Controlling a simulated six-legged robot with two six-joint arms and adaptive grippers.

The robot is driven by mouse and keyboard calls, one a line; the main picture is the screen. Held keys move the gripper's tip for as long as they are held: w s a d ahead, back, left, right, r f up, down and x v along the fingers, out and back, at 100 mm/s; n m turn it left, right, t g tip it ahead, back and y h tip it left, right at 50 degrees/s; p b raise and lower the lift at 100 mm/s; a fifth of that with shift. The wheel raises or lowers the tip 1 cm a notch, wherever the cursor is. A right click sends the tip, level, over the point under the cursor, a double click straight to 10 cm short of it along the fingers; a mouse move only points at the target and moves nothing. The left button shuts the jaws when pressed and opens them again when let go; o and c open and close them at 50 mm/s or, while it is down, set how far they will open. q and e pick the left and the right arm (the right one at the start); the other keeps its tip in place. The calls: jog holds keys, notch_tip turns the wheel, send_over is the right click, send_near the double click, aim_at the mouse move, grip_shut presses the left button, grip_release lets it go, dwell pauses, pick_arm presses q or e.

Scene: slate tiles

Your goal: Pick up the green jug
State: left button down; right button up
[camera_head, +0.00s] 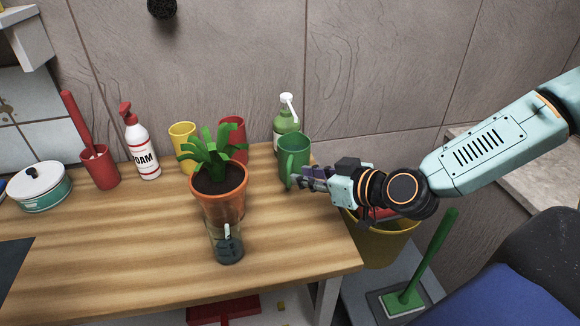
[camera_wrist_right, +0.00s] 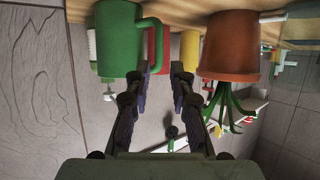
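The green jug (camera_head: 295,150) stands upright near the right end of the wooden counter, its handle facing the front left. My right gripper (camera_head: 300,178) is beside the handle, coming in from the right. In the right wrist view, which looks upside down, the green jug (camera_wrist_right: 118,42) is at the upper left. Its handle reaches toward the fingers of my right gripper (camera_wrist_right: 164,70). These fingers are apart, with a gap between them. The left finger overlaps the handle in that view; I cannot tell whether they touch. My left gripper is not in view.
A potted plant (camera_head: 218,190) stands left of the jug, with a clear glass (camera_head: 227,246) in front. A green soap bottle (camera_head: 285,121) and a red cup (camera_head: 232,132) are behind. A yellow bucket (camera_head: 383,245) is below the counter's right edge. The front left counter has free room.

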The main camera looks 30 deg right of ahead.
aim_at(289, 187)
jog(key=shift+w+d+f+b, duration=0.1)
jog(key=shift+w+f+b, duration=0.05)
jog(key=shift+f+b, duration=0.15)
jog(key=shift+w, duration=0.1)
jog(key=shift+w+a+f+b, duration=0.1)
jog(key=shift+w+a+b, duration=0.3)
jog(key=shift+a, duration=0.1)
jog(key=shift+w+d+f+b, duration=0.1)
jog(key=shift+w+f+b, duration=0.45)
jog(key=shift+b, duration=0.45)
jog(key=shift+w+f+b, duration=0.25)
jog(key=shift+b, duration=0.1)
jog(key=shift+b+x, duration=0.7)
jog(key=shift+x, duration=0.75)
jog(key=shift+r, duration=0.15)
